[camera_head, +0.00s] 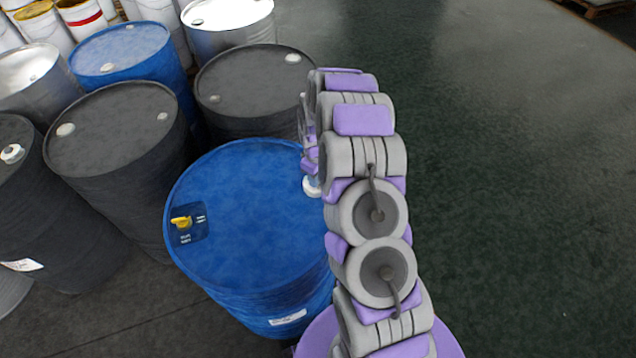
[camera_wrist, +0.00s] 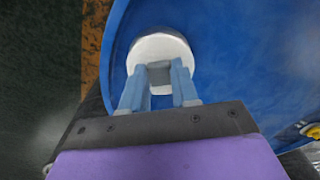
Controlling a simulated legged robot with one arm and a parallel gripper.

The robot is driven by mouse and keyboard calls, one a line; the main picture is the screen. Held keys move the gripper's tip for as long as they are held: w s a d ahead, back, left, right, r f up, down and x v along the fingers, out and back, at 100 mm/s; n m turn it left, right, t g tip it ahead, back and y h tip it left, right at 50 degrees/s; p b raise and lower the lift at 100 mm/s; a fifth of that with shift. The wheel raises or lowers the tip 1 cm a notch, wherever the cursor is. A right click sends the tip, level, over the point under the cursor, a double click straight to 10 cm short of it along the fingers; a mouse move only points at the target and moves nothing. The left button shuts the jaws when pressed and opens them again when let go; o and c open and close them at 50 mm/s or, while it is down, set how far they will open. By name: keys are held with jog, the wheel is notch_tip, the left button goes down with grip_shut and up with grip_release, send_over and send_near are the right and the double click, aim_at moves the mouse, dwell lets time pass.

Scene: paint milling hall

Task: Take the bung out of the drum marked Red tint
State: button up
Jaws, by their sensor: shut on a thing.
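A blue drum (camera_head: 245,215) stands upright just left of my arm; its lid also fills much of the wrist view (camera_wrist: 240,60). Its white label (camera_head: 288,318) is too small to read. A white round bung (camera_wrist: 160,47) is at the lid's edge, and part of it shows beside my arm in the head view (camera_head: 312,188). My gripper (camera_wrist: 159,75) has its blue-grey fingers closed on the bung's grey grip. I cannot tell whether the bung is seated or raised. My arm hides most of the gripper in the head view.
A yellow tap-like fitting (camera_head: 181,222) sits on the blue lid's left side. Black drums (camera_head: 115,125), (camera_head: 250,80), another blue drum (camera_head: 120,50) and a steel drum (camera_head: 228,12) crowd the left and back. The dark green floor (camera_head: 520,180) at right is clear.

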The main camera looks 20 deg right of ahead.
jog(key=shift+a, duration=0.3)
grip_shut()
jog(key=shift+s+r+p, duration=0.15)
jog(key=shift+r+p, duration=0.15)
jog(key=shift+r, duration=1.05)
jog(key=shift+d+r, duration=0.1)
jog(key=shift+d, duration=0.15)
jog(key=shift+a+r+p, duration=0.1)
jog(key=shift+r+p, duration=0.55)
jog(key=shift+r, duration=1.9)
jog(key=shift+a, duration=0.1)
